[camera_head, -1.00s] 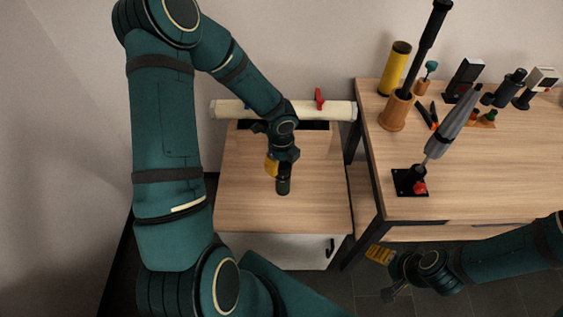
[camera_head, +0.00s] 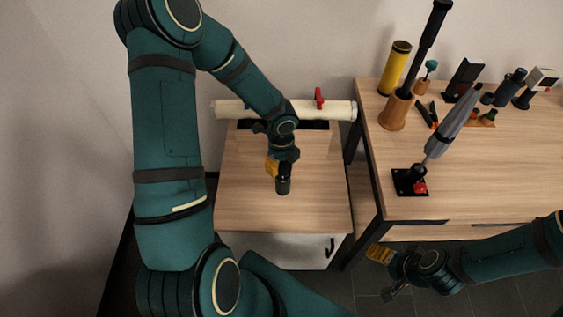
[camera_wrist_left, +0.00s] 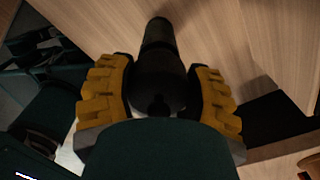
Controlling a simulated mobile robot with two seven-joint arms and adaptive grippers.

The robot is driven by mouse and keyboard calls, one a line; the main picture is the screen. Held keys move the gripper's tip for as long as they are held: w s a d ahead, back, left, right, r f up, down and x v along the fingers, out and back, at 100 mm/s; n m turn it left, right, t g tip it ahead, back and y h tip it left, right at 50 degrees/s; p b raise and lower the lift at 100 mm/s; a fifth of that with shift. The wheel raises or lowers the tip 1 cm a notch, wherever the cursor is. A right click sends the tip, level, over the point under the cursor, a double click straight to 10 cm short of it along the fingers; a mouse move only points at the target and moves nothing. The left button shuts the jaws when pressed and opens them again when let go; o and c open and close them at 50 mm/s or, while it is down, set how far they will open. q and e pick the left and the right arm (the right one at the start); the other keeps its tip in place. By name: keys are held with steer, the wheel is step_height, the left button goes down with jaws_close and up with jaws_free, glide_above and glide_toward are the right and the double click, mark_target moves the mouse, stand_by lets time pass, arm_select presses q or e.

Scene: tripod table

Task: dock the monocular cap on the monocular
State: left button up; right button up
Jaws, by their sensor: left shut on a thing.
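A dark cylinder, which looks like the monocular (camera_head: 283,186), is held over the small wooden cabinet. My left gripper (camera_head: 277,169) is shut on it. In the left wrist view the monocular (camera_wrist_left: 158,65) lies between the yellow finger pads of my left gripper (camera_wrist_left: 160,100), its narrower end pointing away. I cannot tell whether its lower end touches the cabinet top. I cannot pick out the monocular cap as a separate part. My right gripper (camera_head: 379,274) is open and empty, low in front of the wooden table, with its fingers apart.
The cabinet top (camera_head: 320,205) is clear around the monocular. A pale tube (camera_head: 340,110) with a red clip lies along its back. The table (camera_head: 475,180) at right holds a grey scope (camera_head: 455,120), a yellow cylinder (camera_head: 395,68), an orange-brown holder (camera_head: 397,110) and several small items.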

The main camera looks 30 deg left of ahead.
arm_select(q)
steer(key=shift+f+b, duration=0.4)
steer(key=shift+f, duration=0.1)
steer(key=o, duration=0.6)
steer(key=shift+o, duration=0.2)
steer(key=shift+r, duration=0.2)
step_height(320, 180, up, 6)
steer(key=p, duration=0.5)
steer(key=shift+f, duration=0.25)
steer(key=shift+r+p, duration=2.5)
steer(key=shift+r, duration=0.1)
steer(key=shift+f, duration=0.1)
